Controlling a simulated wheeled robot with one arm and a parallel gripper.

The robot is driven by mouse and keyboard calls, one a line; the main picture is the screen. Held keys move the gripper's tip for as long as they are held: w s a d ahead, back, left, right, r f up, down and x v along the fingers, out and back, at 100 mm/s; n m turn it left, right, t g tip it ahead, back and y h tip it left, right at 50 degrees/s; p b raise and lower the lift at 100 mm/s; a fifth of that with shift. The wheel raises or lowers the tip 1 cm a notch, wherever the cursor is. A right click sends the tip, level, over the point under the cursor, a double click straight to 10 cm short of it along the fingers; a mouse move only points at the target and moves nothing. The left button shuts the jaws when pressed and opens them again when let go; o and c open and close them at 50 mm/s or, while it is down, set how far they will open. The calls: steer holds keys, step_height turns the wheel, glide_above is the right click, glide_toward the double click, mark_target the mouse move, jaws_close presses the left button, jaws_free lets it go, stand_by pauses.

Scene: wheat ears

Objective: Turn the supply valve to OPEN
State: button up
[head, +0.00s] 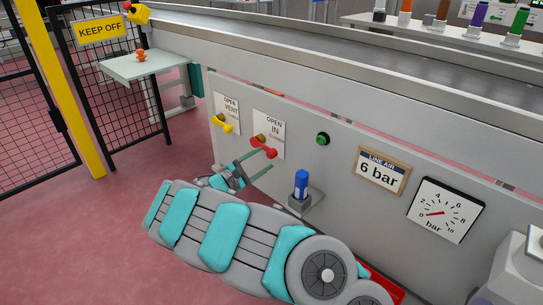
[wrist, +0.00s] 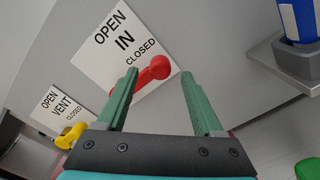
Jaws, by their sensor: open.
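The supply valve is a red lever (head: 263,148) on a white plate (head: 267,122) marked OPEN and IN on the grey panel. The wrist view shows CLOSED printed beside the red lever (wrist: 156,70), and its knob end lies by that word. My gripper (head: 258,157) is open and close to the lever. In the wrist view, the knob end shows between the green fingertips of my gripper (wrist: 159,75). The left finger covers part of the lever. I cannot tell whether it touches.
A yellow vent valve lever (head: 223,124) sits left on its own plate. A blue item (head: 301,185) stands in a bracket on the right.

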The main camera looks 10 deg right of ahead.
mark_target(269, 157)
steer(key=x, duration=0.5)
steer(key=c, duration=1)
steer(key=shift+s+f, duration=0.1)
jaws_close()
steer(key=shift+d+f, duration=0.1)
